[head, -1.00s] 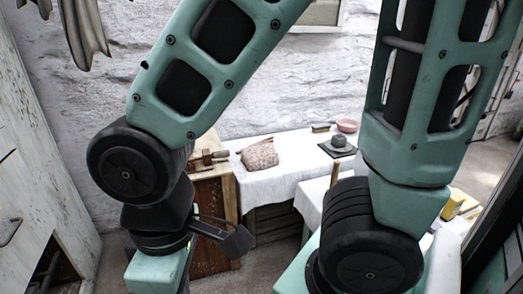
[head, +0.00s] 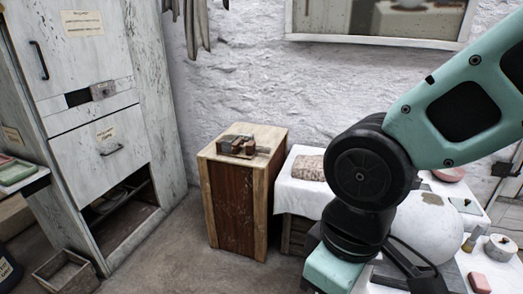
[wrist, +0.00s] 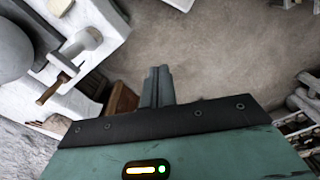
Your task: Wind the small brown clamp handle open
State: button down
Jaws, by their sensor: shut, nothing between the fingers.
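A small brown clamp-like fixture (head: 237,146) sits on top of a wooden cabinet (head: 232,206) in the head view. A short handle-like part seems to stick out at its right side, but it is too small to tell how it is wound. My gripper (wrist: 157,86) shows in the wrist view with its fingers together, pointing over bare floor and touching nothing. In the head view its fingers are out of the frame below my wrist, well to the right of the cabinet and apart from the fixture.
A white-covered table (head: 298,193) with a speckled block (head: 309,168) stands right of the cabinet. A large pale sphere (head: 428,232) is behind my arm. A worn white cupboard (head: 75,110) stands at left. Floor (head: 190,262) before the cabinet is clear.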

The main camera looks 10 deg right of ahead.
aim_at(264, 149)
jog(key=i+j, duration=0.2)
jog(key=i+j+z, duration=0.15)
jog(key=j, duration=0.3)
jog(key=i+j, duration=0.25)
jog(key=i+j+z, duration=0.1)
jog(key=j, duration=0.3)
jog(key=i+j+z, duration=0.1)
jog(key=i+j, duration=0.15)
jog(key=i+j+z, duration=0.1)
jog(key=i, duration=0.3)
jog(key=i+j, duration=0.25)
jog(key=i+j+z, duration=0.15)
jog(key=i, duration=0.65)
